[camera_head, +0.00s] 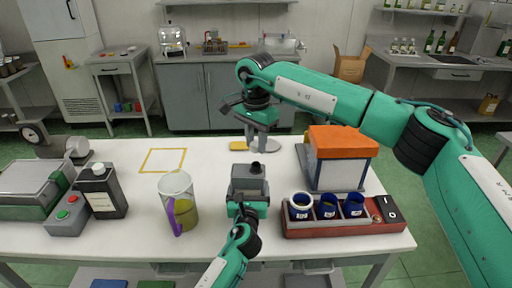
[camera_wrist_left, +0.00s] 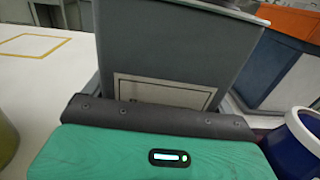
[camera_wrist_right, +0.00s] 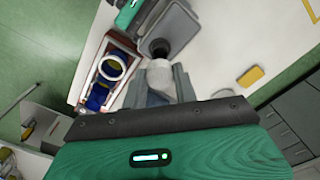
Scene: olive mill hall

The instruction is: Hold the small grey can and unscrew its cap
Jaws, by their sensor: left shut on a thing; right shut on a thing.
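The small grey can (camera_head: 248,184) stands upright at the table's middle, with a bare black neck on top. My left gripper (camera_head: 247,203) is shut on its body from the front. The can's grey wall and a pale label outline fill the left wrist view (camera_wrist_left: 185,60). My right gripper (camera_head: 262,146) is shut above and beyond the neck. In the right wrist view a whitish cap (camera_wrist_right: 160,76) sits between its fingers, with the black neck beyond it. The cap looks apart from the can; the exact gap is hard to judge.
To the right stand a red tray (camera_head: 338,229) with blue jars and a box with an orange lid (camera_head: 343,142). To the left are a clear jug (camera_head: 177,192) and a darker can with a white cap (camera_head: 101,192). A yellow-outlined square (camera_head: 150,169) is empty.

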